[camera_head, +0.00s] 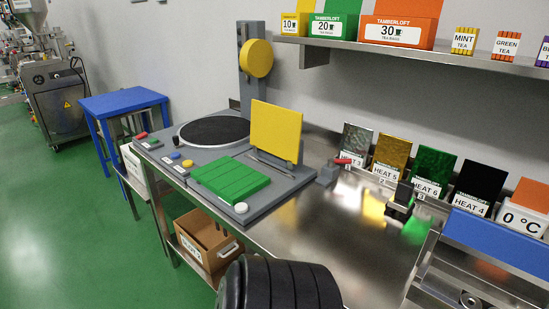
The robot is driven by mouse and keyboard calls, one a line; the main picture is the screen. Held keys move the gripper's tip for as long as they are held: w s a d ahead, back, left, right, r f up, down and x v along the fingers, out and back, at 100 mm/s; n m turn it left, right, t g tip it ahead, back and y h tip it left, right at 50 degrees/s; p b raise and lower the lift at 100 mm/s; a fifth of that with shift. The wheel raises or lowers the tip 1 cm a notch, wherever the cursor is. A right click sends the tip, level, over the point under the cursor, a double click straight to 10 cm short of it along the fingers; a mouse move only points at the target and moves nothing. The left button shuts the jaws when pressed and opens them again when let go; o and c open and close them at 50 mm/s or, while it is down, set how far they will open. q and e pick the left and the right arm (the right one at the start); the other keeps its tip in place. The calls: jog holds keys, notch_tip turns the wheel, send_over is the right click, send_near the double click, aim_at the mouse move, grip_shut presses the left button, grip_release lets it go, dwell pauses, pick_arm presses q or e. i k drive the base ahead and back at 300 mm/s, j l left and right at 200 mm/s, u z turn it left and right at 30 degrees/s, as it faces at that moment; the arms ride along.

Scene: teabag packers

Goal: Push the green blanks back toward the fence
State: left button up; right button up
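The green blanks (228,179) lie flat side by side on the front of the grey machine bed (281,194), in the middle of the head view. Thin lines divide them into several strips. An upright yellow panel (277,131) stands behind them, with a strip of grey bed between. A thin rail (268,165) runs along the bed below the panel; I cannot tell whether this rail or the panel is the fence. Neither of my grippers is in view.
A black round plate (214,130) lies left of the yellow panel. Buttons and a white knob (241,208) line the bed's front. Several HEAT-labelled stands (390,157) line the wall at right. The steel counter (335,232) is partly clear. A cardboard box (203,240) sits below.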

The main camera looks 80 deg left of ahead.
aim_at(232, 181)
jog(key=u, duration=3.1)
jog(key=j, duration=0.25)
jog(key=i+j+z, duration=0.1)
jog(key=i+j, duration=0.05)
jog(key=j, duration=0.1)
